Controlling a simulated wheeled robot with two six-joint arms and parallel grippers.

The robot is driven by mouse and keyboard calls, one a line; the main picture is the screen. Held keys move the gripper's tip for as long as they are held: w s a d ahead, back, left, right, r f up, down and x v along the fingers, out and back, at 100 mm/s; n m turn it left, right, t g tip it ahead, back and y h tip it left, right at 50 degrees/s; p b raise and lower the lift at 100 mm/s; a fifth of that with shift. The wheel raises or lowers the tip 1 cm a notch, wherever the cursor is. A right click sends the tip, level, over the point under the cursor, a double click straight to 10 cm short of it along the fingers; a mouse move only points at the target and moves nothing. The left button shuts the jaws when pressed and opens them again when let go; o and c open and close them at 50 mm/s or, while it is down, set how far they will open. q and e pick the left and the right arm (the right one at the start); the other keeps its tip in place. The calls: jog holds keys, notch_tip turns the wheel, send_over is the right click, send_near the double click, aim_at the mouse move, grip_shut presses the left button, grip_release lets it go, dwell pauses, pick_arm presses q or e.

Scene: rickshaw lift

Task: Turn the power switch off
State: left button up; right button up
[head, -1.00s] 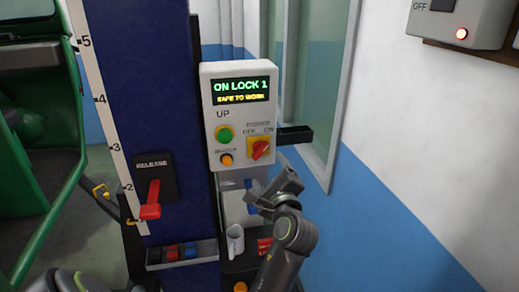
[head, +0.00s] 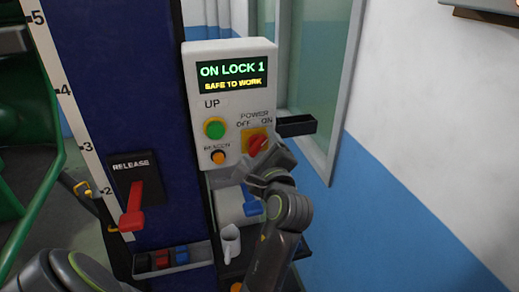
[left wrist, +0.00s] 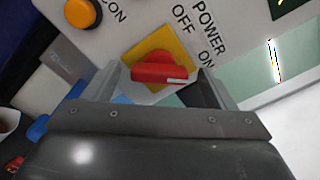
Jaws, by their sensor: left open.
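The power switch is a red rotary knob (head: 258,143) on a yellow plate (head: 248,134), low on the right of the grey control box (head: 195,100). Its handle is slanted, with the upper end toward ON. My left gripper (head: 266,160) is open at the switch and covers part of it in the head view. In the left wrist view the red knob (left wrist: 160,74) lies between the two open fingers (left wrist: 162,80), with its white mark toward ON. I cannot tell whether the fingers touch it. My right gripper is not in view.
The box's screen (head: 233,76) reads ON LOCK 1, SAFE TO WORK. A green UP button (head: 214,128) and an orange beacon button (head: 218,157) are left of the switch. A red release lever (head: 134,212) is on the blue post (head: 125,90).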

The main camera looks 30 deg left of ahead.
pick_arm(q)
jog(key=c, duration=1)
jog(key=shift+n, duration=0.4)
jog(key=n, duration=0.2)
jog(key=shift+n, duration=0.4)
jog(key=n, duration=0.3)
jog(key=shift+f+n, duration=0.15)
jog(key=shift+n, duration=0.15)
jog(key=n+b, duration=0.1)
jog(key=n, duration=0.3)
jog(key=shift+n+b, duration=0.3)
jog(key=n+b, duration=0.1)
jog(key=n, duration=0.3)
jog(key=shift+n, duration=0.3)
jog(key=o, duration=1)
